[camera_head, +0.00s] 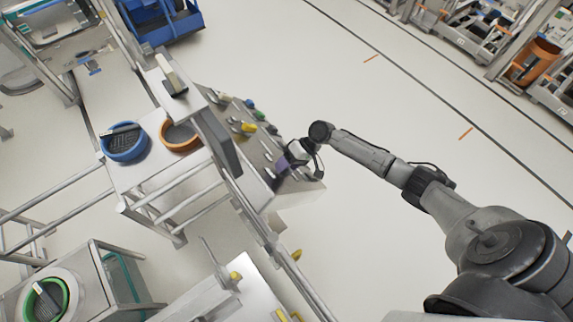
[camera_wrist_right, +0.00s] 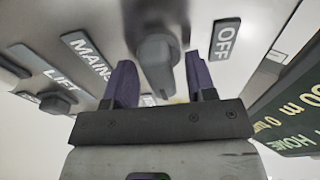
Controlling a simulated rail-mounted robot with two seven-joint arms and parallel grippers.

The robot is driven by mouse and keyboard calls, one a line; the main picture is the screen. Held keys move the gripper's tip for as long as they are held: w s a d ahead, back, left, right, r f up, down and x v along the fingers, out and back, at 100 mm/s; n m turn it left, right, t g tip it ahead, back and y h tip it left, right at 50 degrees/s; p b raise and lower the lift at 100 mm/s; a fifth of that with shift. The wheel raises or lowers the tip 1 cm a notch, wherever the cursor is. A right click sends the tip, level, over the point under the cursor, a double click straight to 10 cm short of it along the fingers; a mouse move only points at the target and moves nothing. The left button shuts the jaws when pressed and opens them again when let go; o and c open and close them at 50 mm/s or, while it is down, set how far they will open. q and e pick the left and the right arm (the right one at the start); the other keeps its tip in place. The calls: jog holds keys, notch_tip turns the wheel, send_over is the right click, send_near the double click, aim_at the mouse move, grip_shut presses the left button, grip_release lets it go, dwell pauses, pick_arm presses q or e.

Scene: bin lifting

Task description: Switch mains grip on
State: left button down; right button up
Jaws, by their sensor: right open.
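The control panel (camera_head: 262,150) is a grey sloped surface with several knobs and coloured buttons, and my right gripper (camera_head: 292,160) is at its near right end. In the right wrist view, the mains grip (camera_wrist_right: 155,58) is a dark grey rotary handle between a MAINS label (camera_wrist_right: 86,54) and an OFF label (camera_wrist_right: 226,38). My right gripper (camera_wrist_right: 160,85) is open, with one purple finger on each side of the handle. I cannot tell whether the fingers touch it. The ON side of the grip does not show. My left gripper is not in view.
Another knob (camera_wrist_right: 55,104) sits beside a LIFT label (camera_wrist_right: 61,80). A dark green display (camera_wrist_right: 290,110) is at the right of the wrist view. Blue (camera_head: 124,143) and orange (camera_head: 181,136) round bins stand left of the panel. Open floor lies right of it.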

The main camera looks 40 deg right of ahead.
jog(key=b+v, duration=0.3)
jog(key=v, duration=1)
jog(key=shift+d+r, duration=0.2)
jog(key=shift+d, duration=0.1)
jog(key=shift+s, duration=0.1)
